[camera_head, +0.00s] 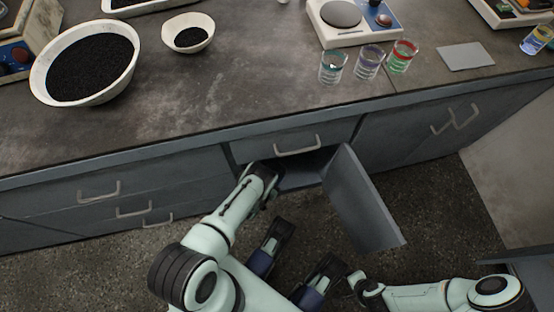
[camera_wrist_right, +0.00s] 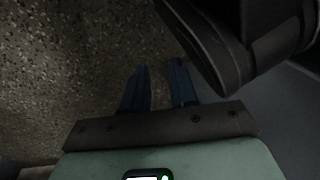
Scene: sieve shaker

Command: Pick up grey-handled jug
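I see no grey-handled jug in either view. The open cabinet's dark inside is mostly hidden by the counter and my left arm. My left gripper (camera_head: 307,246) is low in front of the cabinet, left of its open door (camera_head: 362,200). Its two dark fingers stand wide apart with nothing between them. In the right wrist view, the two blue fingers of my right gripper (camera_wrist_right: 160,66) are apart with bare floor between them. A large dark shape above them at right is too close and dim to name.
On the counter (camera_head: 240,85) are a large bowl (camera_head: 45,85) and a small bowl (camera_head: 205,42) of black grains, a scale (camera_head: 325,37), and teal (camera_head: 332,67), purple (camera_head: 368,62) and red (camera_head: 402,57) marked glasses. A closed drawer (camera_head: 330,137) sits above the cabinet opening.

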